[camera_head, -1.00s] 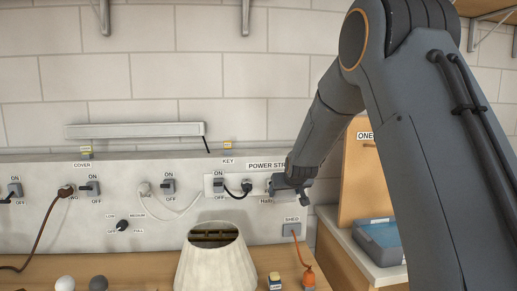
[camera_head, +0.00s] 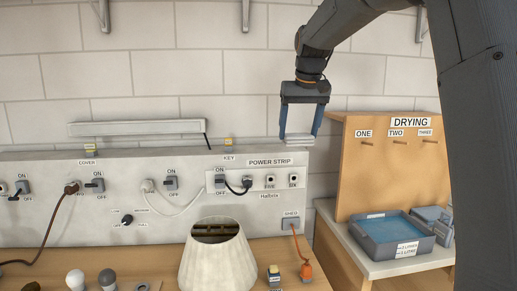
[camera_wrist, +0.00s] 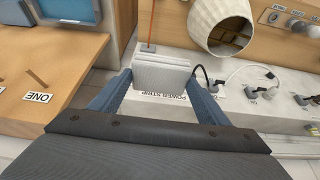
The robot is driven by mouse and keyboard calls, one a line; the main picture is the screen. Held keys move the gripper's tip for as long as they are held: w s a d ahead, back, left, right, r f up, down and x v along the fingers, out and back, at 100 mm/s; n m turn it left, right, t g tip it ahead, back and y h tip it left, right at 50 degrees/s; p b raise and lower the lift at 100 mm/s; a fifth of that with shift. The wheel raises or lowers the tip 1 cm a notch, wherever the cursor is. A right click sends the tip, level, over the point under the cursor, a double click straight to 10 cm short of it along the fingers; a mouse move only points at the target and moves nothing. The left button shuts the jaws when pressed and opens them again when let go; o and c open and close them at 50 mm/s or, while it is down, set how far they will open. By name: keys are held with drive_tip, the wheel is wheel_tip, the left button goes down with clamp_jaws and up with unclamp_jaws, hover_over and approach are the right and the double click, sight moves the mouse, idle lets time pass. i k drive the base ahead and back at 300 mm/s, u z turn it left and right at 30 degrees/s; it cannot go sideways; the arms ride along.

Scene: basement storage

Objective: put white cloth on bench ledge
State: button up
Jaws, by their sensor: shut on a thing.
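My gripper (camera_head: 299,134) is shut on a white folded cloth (camera_head: 297,139), held between its two blue fingers. The cloth also shows in the wrist view (camera_wrist: 160,76) as a flat, layered block between the fingertips. The gripper hangs in front of the block wall, around the right end of the pale switch panel's top ledge (camera_head: 185,154). The cloth appears slightly above the ledge's height. Whether it touches the ledge cannot be told. In the wrist view the panel (camera_wrist: 235,108) runs off to the right behind the cloth.
A lampshade (camera_head: 217,262) and orange-plugged cord (camera_head: 305,270) are on the wooden bench. At right are a DRYING board (camera_head: 385,170) with pegs and a blue-filled tray (camera_head: 392,228).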

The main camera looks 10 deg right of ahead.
sight(277, 150)
drive_tip(key=u, duration=0.05)
drive_tip(key=i, duration=1)
drive_tip(key=z, duration=0.05)
